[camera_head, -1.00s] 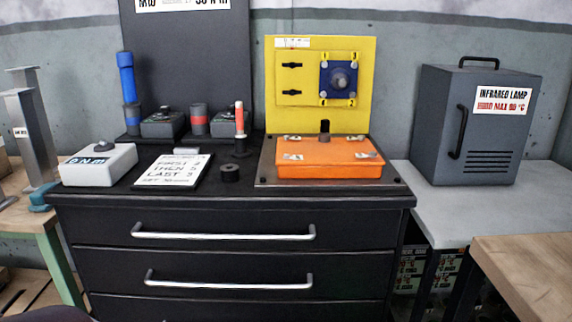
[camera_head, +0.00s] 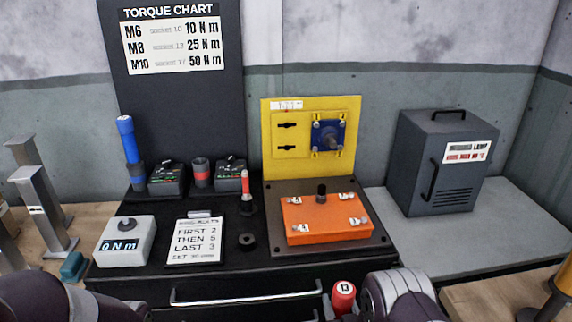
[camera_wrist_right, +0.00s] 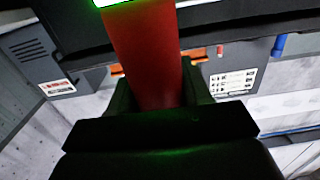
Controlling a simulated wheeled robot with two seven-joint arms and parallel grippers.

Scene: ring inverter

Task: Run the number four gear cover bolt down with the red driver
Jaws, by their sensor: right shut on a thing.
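A red driver (camera_head: 343,297) with a "13" label on its end stands at the bottom of the head view. My right gripper (camera_head: 343,310) is shut on it, in front of the bench. In the right wrist view the red driver body (camera_wrist_right: 145,60) lies between the dark fingers (camera_wrist_right: 158,95), with a green glow near its end. The orange gear cover (camera_head: 326,232) lies on a dark plate (camera_head: 375,247), with labelled bolts near its corners. The bolt labels are too small to read surely. Only part of my left arm shows at the lower left; its gripper is out of view.
A yellow panel (camera_head: 285,160) stands behind the cover. The grey infrared lamp box (camera_head: 440,165) stands to the right.

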